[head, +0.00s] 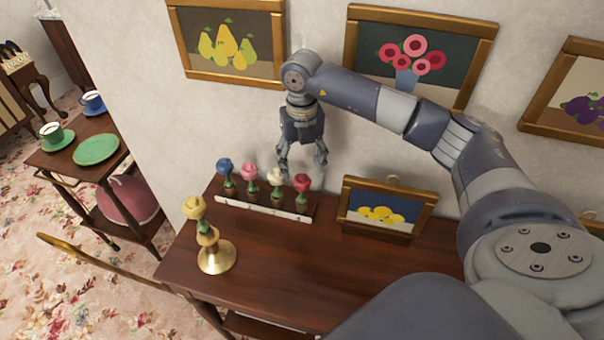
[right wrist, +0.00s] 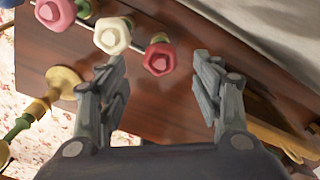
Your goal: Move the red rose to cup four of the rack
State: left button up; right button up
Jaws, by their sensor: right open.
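The red rose (head: 302,182) stands at the right end of the rack (head: 262,208), a dark block with a white front strip; its marks are too small to read. The rose also shows in the right wrist view (right wrist: 158,58). Blue (head: 224,166), pink (head: 249,171) and white (head: 275,176) roses stand left of it. My right gripper (head: 302,168) points down, open and empty, above the rack's right end. In the right wrist view the red rose lies between the open fingers (right wrist: 166,80), apart from them. My left gripper is out of view.
A brass candlestick (head: 216,256) holding a yellow rose (head: 194,207) stands at the table's front left. A small framed lemon picture (head: 386,212) stands right of the rack. The wall rises close behind. The front middle of the table (head: 300,270) is clear.

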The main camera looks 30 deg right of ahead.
notch_tip(320, 180, up, 6)
jog(key=shift+r, duration=0.25)
dwell(0.5)
